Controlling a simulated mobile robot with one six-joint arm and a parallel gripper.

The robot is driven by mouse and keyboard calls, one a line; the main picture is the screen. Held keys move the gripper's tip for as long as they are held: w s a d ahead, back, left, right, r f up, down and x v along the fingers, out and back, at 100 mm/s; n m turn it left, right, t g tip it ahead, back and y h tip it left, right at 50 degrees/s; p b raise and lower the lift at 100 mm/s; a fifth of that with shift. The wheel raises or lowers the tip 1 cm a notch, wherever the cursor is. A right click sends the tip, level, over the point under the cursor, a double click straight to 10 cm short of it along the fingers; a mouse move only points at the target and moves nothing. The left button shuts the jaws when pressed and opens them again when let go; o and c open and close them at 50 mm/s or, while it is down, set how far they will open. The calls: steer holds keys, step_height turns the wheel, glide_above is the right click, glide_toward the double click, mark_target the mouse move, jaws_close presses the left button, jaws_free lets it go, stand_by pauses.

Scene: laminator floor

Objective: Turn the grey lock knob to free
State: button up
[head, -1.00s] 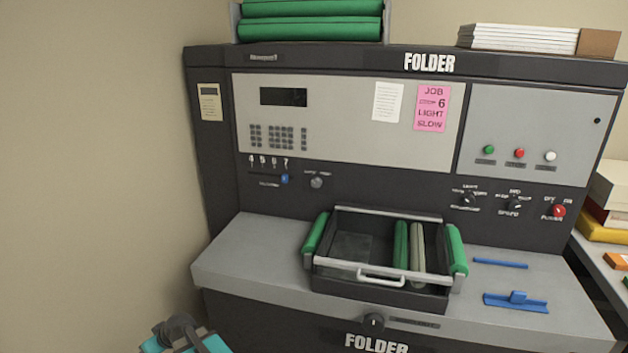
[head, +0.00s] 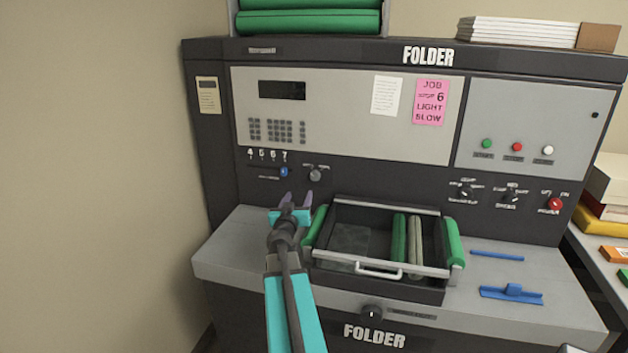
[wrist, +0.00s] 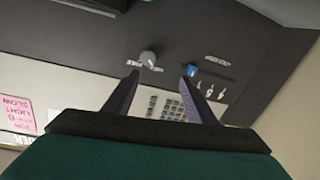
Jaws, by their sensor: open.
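The grey lock knob (head: 315,174) is a small round knob on the dark lower band of the folder's panel, right of a blue slider (head: 284,172). The small labels by the knob are too blurred to read. My gripper (head: 296,197) is open and empty, below and slightly left of the knob in the head view. In the wrist view the grey knob (wrist: 148,59) shows ahead, between and beyond the fingertips of my gripper (wrist: 161,75). The blue slider (wrist: 192,70) shows there just beyond the right fingertip. My gripper appears apart from the knob.
An open tray with a silver handle (head: 379,272) holds rollers just right of my arm. Blue tools (head: 511,294) lie on the right of the grey shelf. A keypad (head: 277,131) sits above the slider. A red knob (head: 555,204) is far right. The left shelf is bare.

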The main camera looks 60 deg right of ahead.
mark_target(314, 177)
steer(key=shift+s+d+r+g, duration=0.1)
steer(key=shift+s+d+g, duration=0.1)
steer(key=shift+s+d, duration=0.25)
steer(key=shift+s+d+r+g, duration=0.1)
steer(key=shift+s+d+g, duration=0.1)
steer(key=shift+s, duration=0.3)
steer(key=shift+p+x, duration=0.7)
steer(key=shift+x, duration=6.2)
steer(key=shift+r, duration=0.1)
